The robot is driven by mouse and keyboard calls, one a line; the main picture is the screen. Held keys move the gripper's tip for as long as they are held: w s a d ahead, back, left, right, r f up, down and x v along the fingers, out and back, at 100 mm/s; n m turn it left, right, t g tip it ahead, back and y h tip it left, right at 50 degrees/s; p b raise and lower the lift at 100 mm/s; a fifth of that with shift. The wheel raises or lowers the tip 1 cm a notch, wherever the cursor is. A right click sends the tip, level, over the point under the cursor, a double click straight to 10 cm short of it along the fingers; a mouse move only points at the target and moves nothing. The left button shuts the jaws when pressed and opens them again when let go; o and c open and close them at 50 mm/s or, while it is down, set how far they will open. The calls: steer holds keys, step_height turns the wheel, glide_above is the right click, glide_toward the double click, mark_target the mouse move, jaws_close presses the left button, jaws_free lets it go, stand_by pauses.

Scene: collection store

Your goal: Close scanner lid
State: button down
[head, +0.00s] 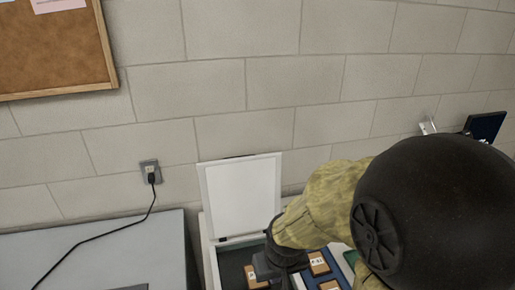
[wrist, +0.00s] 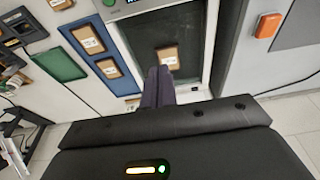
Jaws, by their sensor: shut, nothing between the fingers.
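The scanner lid (head: 243,193) is a white panel standing upright, open, near the wall in the head view. Below it is the scanner (head: 211,262), with a light frame and a dark bed. The bed (wrist: 198,38) also shows in the wrist view, with a small brown labelled box (wrist: 168,57) on it. My gripper (head: 268,272) is in front of and below the lid, over the scanner's right part, apart from the lid. In the wrist view my gripper's fingers (wrist: 159,72) are together and empty, pointing toward the bed. The lid is not recognisable there.
A blue tray (wrist: 86,31) with brown labelled boxes lies beside the scanner. A green tray (wrist: 58,63) is farther left. An orange item (wrist: 267,26) lies on the grey surface across the scanner. A black cable (head: 110,229) hangs from the wall outlet (head: 149,171).

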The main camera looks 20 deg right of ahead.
steer(key=shift+d, duration=0.1)
steer(key=w+r+t+p, duration=0.1)
steer(key=w+r+p, duration=0.4)
steer(key=w, duration=0.8)
steer(key=w+r+p, duration=0.5)
steer(key=w+r, duration=0.4)
steer(key=w, duration=0.4)
steer(key=w+r+t+p, duration=0.1)
steer(key=w+r+p, duration=0.4)
steer(key=w, duration=0.8)
steer(key=shift+d+r+t, duration=0.25)
steer(key=shift+r+t, duration=0.05)
steer(key=shift+r, duration=0.6)
steer(key=p+x, duration=0.5)
steer(key=x, duration=0.5)
steer(key=shift+s+f+p, duration=0.2)
steer(key=shift+s+p, duration=1.05)
steer(key=shift+s, duration=0.8)
steer(key=shift+w+f, duration=0.15)
